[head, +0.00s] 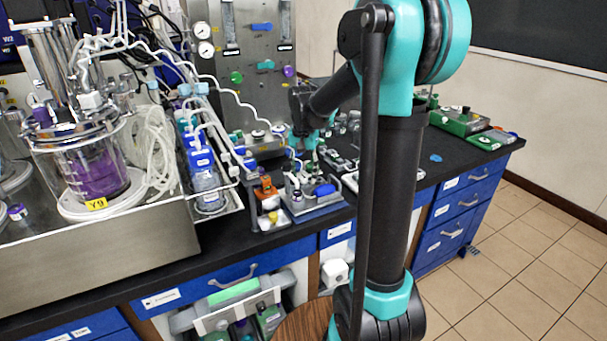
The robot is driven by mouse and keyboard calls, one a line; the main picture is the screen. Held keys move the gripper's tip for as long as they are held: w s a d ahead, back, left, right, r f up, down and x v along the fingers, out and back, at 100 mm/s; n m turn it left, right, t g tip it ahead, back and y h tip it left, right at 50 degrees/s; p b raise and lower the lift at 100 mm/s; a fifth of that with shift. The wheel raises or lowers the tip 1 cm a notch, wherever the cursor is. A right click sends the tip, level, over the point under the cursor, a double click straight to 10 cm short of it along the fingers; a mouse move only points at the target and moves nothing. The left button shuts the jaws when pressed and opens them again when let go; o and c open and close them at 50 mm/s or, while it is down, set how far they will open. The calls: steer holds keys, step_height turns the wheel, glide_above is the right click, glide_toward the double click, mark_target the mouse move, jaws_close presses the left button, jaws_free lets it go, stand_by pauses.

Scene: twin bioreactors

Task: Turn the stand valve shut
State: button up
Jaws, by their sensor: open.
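A small stand (311,207) with a blue valve handle (323,190) sits on the black bench in the middle of the head view. A grey panel (235,70) behind it carries a blue handle (261,27), a green knob (236,77) and a purple knob (289,71). I cannot tell for sure which of these is the stand valve. My gripper (312,150) is small and far off, above the bench behind the small stand. It is open, and its fingertips are hard to make out. I see no contact with a valve.
A glass bioreactor (93,165) with tubing stands at the left, with blue-capped bottles (203,165) beside it. An orange and yellow fitting (267,198) is left of the small stand. Green-based devices (461,122) stand at the bench's right end.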

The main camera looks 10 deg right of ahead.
mark_target(304, 177)
step_height(304, 177, up, 12)
stand_by(0.6)
